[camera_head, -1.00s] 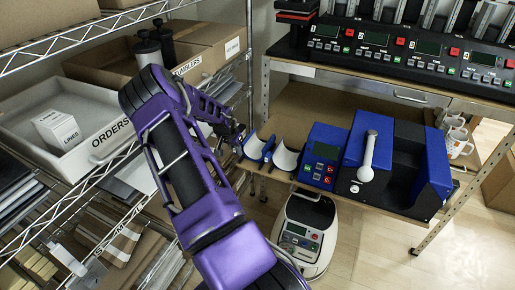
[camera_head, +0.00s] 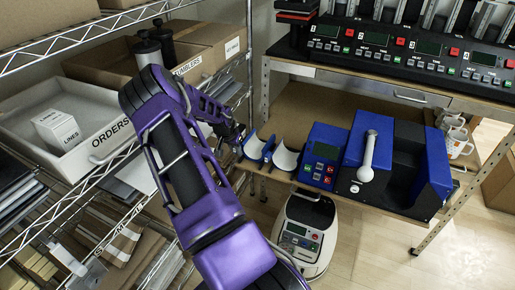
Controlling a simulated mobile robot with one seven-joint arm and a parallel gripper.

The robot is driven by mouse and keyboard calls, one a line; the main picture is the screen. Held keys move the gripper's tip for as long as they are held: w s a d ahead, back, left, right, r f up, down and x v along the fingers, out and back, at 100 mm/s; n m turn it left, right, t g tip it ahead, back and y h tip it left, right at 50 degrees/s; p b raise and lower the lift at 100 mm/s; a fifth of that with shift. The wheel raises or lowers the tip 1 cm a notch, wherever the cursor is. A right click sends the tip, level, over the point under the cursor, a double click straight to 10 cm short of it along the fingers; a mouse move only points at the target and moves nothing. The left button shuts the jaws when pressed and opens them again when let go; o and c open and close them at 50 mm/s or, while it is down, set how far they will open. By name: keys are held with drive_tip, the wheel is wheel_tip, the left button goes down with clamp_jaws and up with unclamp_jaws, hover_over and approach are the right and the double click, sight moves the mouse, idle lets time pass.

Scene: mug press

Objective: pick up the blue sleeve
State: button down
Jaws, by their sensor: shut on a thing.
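Two curved blue sleeves with pale inner faces stand side by side at the left end of the lower shelf of the bench. The left blue sleeve (camera_head: 254,150) is the one nearest my gripper. The right blue sleeve (camera_head: 285,160) stands beside the blue control box. My gripper (camera_head: 241,138) is at the left edge of the left sleeve and is shut on it. The fingers are small and dark here, so the exact contact is hard to see. The left sleeve appears still at shelf level.
A blue control box (camera_head: 322,155) and a blue mug press (camera_head: 400,160) with a white handle stand right of the sleeves. Mugs (camera_head: 458,140) are at the far right. Wire racks with an ORDERS tray (camera_head: 108,140) and a TUMBLERS box (camera_head: 205,50) stand left.

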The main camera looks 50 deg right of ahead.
drive_tip(key=shift+r, duration=0.15)
wheel_tip(320, 180, up, 10)
drive_tip(key=shift+f+p, duration=0.1)
drive_tip(key=shift+p, duration=0.2)
drive_tip(key=c, duration=1.5)
unclamp_jaws()
clamp_jaws()
